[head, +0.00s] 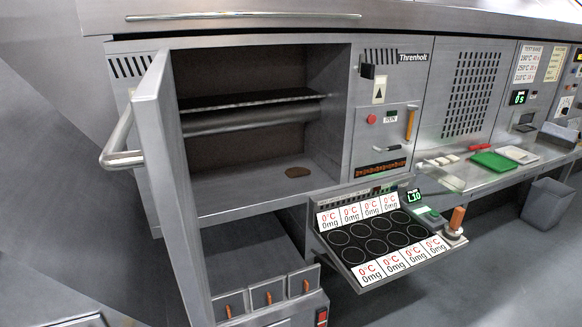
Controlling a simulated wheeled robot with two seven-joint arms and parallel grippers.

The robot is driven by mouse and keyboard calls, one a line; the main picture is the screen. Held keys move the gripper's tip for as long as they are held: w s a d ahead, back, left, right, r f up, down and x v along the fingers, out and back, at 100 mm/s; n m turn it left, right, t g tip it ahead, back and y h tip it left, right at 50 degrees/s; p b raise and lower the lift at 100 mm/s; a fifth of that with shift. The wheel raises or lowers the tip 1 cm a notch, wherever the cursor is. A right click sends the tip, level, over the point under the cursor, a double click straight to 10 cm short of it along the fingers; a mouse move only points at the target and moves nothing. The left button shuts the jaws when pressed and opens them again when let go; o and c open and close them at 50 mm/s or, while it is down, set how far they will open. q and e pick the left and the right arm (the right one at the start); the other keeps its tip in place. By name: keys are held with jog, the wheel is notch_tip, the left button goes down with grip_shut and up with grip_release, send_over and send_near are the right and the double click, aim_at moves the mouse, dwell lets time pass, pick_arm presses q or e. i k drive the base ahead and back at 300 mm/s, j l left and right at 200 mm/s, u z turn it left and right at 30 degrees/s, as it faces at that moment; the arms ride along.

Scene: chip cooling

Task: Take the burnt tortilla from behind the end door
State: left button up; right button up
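In the head view the end door (165,185) of the steel machine stands swung open, with its bar handle (122,145) facing left. Behind it is an open compartment with a dark shelf or belt and a roller across its upper part. A small flat brown piece, which looks like the burnt tortilla (298,172), lies on the compartment floor towards the right side. Nothing covers it. Neither of my grippers is in the head view.
A panel with dark round plates and display cards (377,240) juts out to the right below the compartment. Several small drawers (268,293) sit lower down. A counter holds a green tray (492,161); a grey bin (547,203) stands at right. The compartment floor's left part is clear.

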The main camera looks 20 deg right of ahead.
aim_at(297, 172)
jog(key=i+l+u, duration=0.2)
jog(key=l+u, duration=0.3)
jog(key=l, duration=0.55)
jog(key=l+u, duration=0.45)
jog(key=l, duration=0.6)
jog(key=i+l+u, duration=0.15)
jog(key=l, duration=0.2)
jog(key=i+l+u, duration=0.15)
jog(key=l, duration=0.2)
jog(key=i+l+u, duration=0.2)
jog(key=l, duration=0.2)
jog(key=l+u, duration=0.15)
jog(key=l, duration=0.2)
